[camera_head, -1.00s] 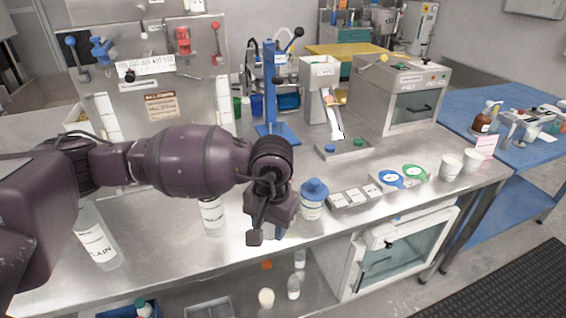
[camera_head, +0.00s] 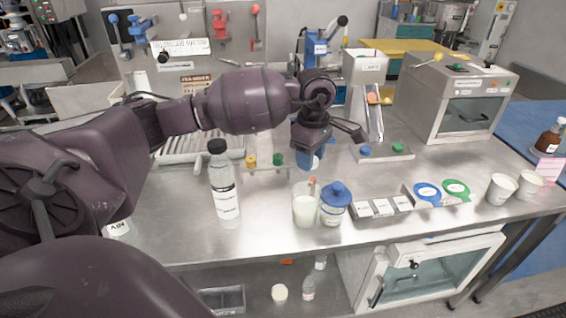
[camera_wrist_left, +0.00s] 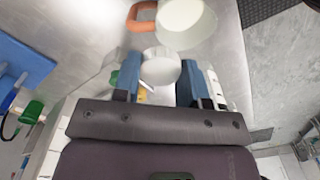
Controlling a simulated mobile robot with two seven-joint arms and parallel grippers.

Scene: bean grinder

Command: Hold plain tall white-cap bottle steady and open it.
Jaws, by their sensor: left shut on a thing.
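The plain bottle (camera_head: 118,229) stands at the left of the bench. In the head view my own arm covers most of it; only a piece of its label, reading "AIN", shows, and its top is hidden. My left gripper (camera_head: 311,158) is far to its right, above the bench behind a beaker. In the left wrist view, my left gripper (camera_wrist_left: 160,80) has its blue fingers on either side of a round white cap-like piece (camera_wrist_left: 160,66) and is shut on it. My right gripper is not in view.
A black-capped bottle (camera_head: 225,195), a beaker of white contents (camera_head: 304,208) and a blue-lidded jar (camera_head: 333,207) stand near the front edge. Grey trays (camera_head: 382,208) and white cups (camera_head: 501,189) are to the right.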

